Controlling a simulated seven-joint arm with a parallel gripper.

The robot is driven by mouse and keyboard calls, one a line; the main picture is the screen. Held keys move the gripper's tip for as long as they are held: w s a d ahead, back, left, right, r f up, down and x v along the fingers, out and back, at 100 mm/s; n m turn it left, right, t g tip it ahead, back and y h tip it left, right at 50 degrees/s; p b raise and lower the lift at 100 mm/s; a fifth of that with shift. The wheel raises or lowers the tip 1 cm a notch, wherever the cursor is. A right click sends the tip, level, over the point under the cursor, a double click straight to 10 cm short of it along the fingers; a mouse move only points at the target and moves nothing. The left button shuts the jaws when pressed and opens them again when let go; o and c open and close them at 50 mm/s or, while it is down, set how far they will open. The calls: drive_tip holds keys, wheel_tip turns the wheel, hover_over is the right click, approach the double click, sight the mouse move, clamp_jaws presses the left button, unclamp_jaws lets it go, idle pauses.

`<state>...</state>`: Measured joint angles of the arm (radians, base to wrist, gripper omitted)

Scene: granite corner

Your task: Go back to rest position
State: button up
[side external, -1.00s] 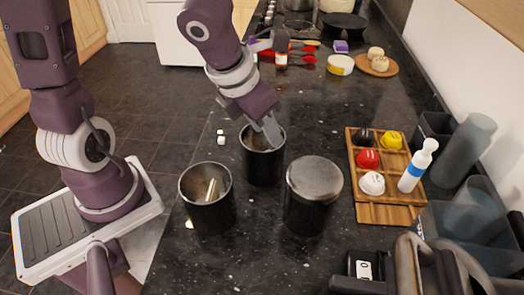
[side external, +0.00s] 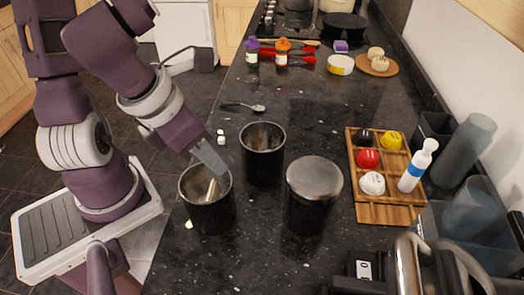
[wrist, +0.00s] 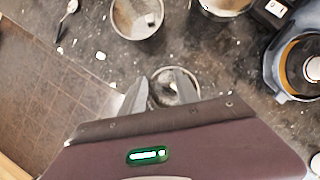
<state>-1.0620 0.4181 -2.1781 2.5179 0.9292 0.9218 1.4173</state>
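My gripper (side external: 212,160) is over the near left black canister (side external: 208,215), fingers pointing down and to the right. In the wrist view my gripper (wrist: 160,88) has its two fingers apart with nothing held between them. The near left canister is open and has pale sticks (side external: 211,190) inside; it shows behind the fingers in the wrist view (wrist: 176,78). A second open canister (side external: 263,165) stands behind it to the right. A third canister (side external: 312,205), with a grey lid on, stands to the right of both.
A spoon (side external: 245,106) and small white cubes (side external: 221,138) lie near the left counter edge. A coffee machine (side external: 425,265) is at front right. Floor is clear left of the counter.

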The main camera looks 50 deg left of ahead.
drive_tip(key=shift+s, duration=0.2)
drive_tip(key=shift+s+d+f+n+g, duration=0.1)
drive_tip(key=shift+d+n+g, duration=0.1)
drive_tip(key=shift+n, duration=0.2)
drive_tip(key=shift+s+d+n+g, duration=0.1)
drive_tip(key=shift+n+g, duration=0.1)
drive_tip(key=shift+n, duration=0.2)
drive_tip(key=n, duration=0.1)
drive_tip(key=d+n+g+y, duration=0.1)
drive_tip(key=n, duration=0.1)
drive_tip(key=shift+s+n, duration=0.2)
drive_tip(key=shift+n, duration=0.1)
drive_tip(key=n, duration=0.3)
drive_tip(key=shift+d+f+n+g+y, duration=0.1)
drive_tip(key=shift+d+n+g+y, duration=0.3)
drive_tip(key=a+r+n+t+h, duration=0.1)
drive_tip(key=a+r+n, duration=0.3)
drive_tip(key=n, duration=0.9)
drive_tip(key=s+a+r+n+t, duration=0.1)
drive_tip(key=a+r+n, duration=0.3)
drive_tip(key=n, duration=1)
drive_tip(key=shift+r+t+h, duration=0.4)
drive_tip(key=shift+r+t, duration=0.3)
drive_tip(key=shift+t, duration=0.1)
